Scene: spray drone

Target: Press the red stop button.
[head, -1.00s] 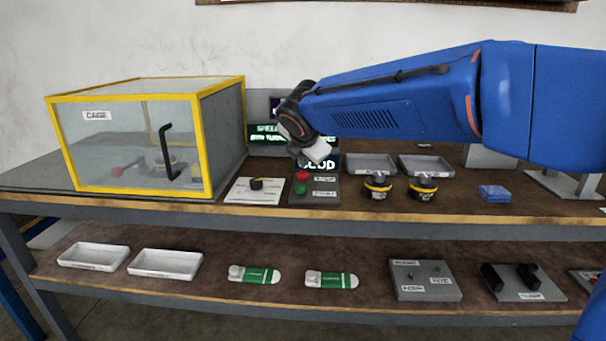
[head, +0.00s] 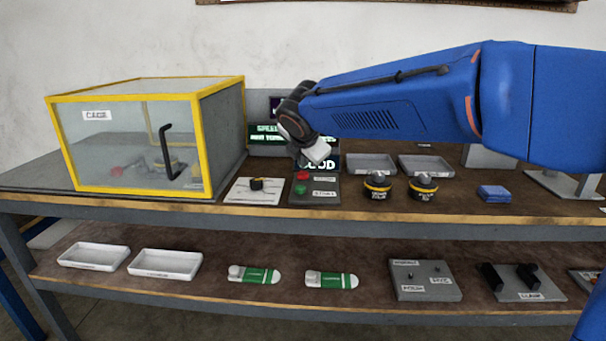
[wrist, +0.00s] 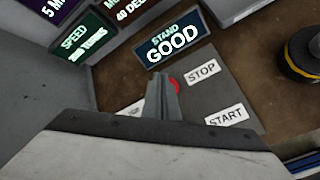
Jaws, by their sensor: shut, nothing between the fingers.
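The red stop button (head: 302,175) sits on a grey control panel (head: 318,197), above a green start button (head: 300,189). In the wrist view the red button (wrist: 174,83) is mostly hidden behind my gripper's fingers, beside the STOP label (wrist: 202,72). My gripper (head: 298,160) is shut and empty, its tip just above the red button in the head view. In the wrist view the fingers (wrist: 162,84) overlap the button's left side. I cannot tell whether they touch it. The green button is hidden in the wrist view.
A display reading GOOD (wrist: 172,43) stands behind the panel. A yellow-framed cage (head: 130,140) is at left, with a white card and small black part (head: 257,185) beside it. Two black-and-yellow parts (head: 378,187) and grey trays (head: 371,164) are to the right.

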